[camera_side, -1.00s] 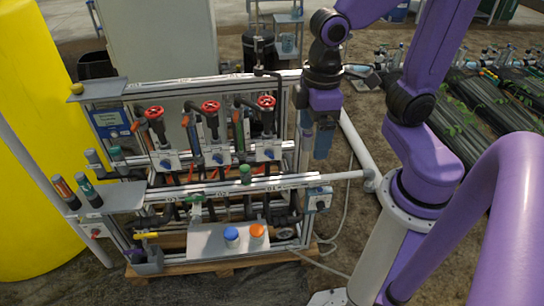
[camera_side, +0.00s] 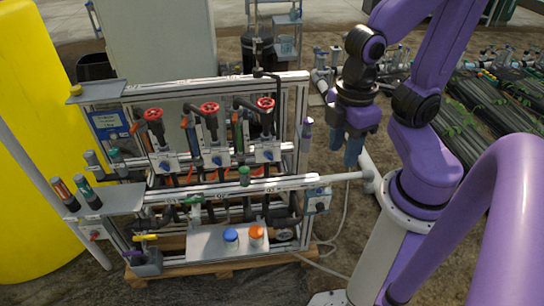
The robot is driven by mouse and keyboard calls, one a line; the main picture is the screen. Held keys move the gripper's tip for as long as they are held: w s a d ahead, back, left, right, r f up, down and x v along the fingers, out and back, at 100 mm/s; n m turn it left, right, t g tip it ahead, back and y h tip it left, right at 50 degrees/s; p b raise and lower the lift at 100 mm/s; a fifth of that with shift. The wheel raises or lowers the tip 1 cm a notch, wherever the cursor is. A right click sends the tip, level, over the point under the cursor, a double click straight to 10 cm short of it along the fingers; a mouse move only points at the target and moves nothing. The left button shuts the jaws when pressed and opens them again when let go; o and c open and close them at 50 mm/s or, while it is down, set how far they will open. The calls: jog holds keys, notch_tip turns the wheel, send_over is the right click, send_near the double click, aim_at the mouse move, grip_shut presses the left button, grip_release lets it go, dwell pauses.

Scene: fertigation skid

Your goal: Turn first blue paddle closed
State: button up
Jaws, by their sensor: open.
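My gripper (camera_side: 345,152) hangs fingers down, right of the skid frame (camera_side: 300,110). It is clear of the frame, with nothing seen between its fingers. Small blue parts show at the valves under the red handwheels: one at the left valve (camera_side: 165,164), one at the middle valve (camera_side: 217,160) and one at the right valve (camera_side: 268,155). They are too small to tell which is the first blue paddle or how it is turned. A green paddle (camera_side: 194,200) and a yellow paddle (camera_side: 145,237) sit on the lower left pipework.
Red handwheels (camera_side: 209,109) stand above the valves. A white pipe (camera_side: 345,176) runs out right.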

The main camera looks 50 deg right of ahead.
jog(key=shift+w+f+m+g, duration=0.3)
jog(key=shift+m, duration=0.3)
jog(key=c, duration=0.5)
jog(key=w+m, duration=0.1)
jog(key=m, duration=0.1)
jog(key=w+f+m+g, duration=0.1)
jog(key=m, duration=0.1)
jog(key=w+f+m+g+y, duration=0.1)
jog(key=shift+a+f+m, duration=0.2)
jog(key=shift+m, duration=0.2)
grip_shut()
jog(key=m+t+y, duration=0.5)
jog(key=m+t, duration=0.4)
jog(key=m, duration=2.3)
send_over(269, 156)
jog(key=s+d, duration=0.9)
jog(key=s, duration=0.1)
notch_tip(269, 156, down, 19)
jog(key=x, duration=1.3)
jog(key=shift+w+f, duration=0.2)
jog(key=shift+w, duration=0.15)
